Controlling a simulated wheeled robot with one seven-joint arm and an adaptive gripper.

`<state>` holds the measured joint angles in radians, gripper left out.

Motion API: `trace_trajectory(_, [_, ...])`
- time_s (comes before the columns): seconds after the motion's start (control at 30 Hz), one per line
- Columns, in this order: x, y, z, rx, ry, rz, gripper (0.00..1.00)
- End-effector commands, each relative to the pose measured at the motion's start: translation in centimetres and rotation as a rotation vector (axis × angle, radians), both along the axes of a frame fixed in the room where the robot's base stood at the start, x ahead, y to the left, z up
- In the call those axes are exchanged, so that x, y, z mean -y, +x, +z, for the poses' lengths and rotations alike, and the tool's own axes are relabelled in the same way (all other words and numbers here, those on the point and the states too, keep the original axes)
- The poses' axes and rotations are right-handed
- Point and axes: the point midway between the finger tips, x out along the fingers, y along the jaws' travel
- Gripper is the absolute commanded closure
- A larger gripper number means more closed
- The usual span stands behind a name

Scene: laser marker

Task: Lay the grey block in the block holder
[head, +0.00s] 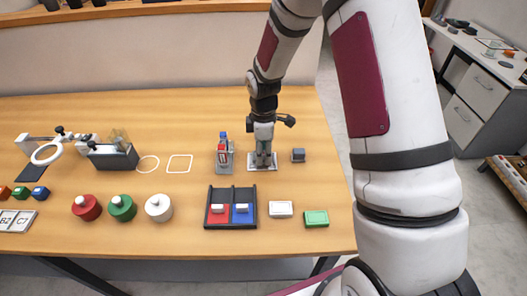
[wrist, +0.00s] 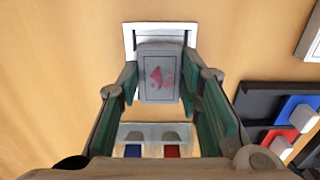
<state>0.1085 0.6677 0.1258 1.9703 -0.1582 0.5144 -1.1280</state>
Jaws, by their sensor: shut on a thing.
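A grey block (wrist: 158,78) with a red mark on its face is gripped between the green pads of my gripper (wrist: 160,92) in the wrist view. Behind it is a pale square frame (wrist: 188,28), probably the block holder, which the block partly covers. In the head view my gripper (head: 263,158) points down over a light grey plate (head: 253,166). The held block is hard to make out there. I cannot tell whether the block touches the frame or is still above it.
A small grey piece (head: 298,155) stands right of the plate. A stand (head: 223,164) with red and blue items is close on the left. A black tray (head: 231,192) with red and blue blocks lies in front, beside a white block (head: 280,209) and a green block (head: 316,218).

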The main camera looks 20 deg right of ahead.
Motion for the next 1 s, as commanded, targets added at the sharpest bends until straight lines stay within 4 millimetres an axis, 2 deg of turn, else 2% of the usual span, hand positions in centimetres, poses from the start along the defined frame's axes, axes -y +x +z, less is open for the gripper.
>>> trace_trajectory(1.0, [0.00, -0.01, -0.62, 0.000, 0.000, 0.000, 0.95])
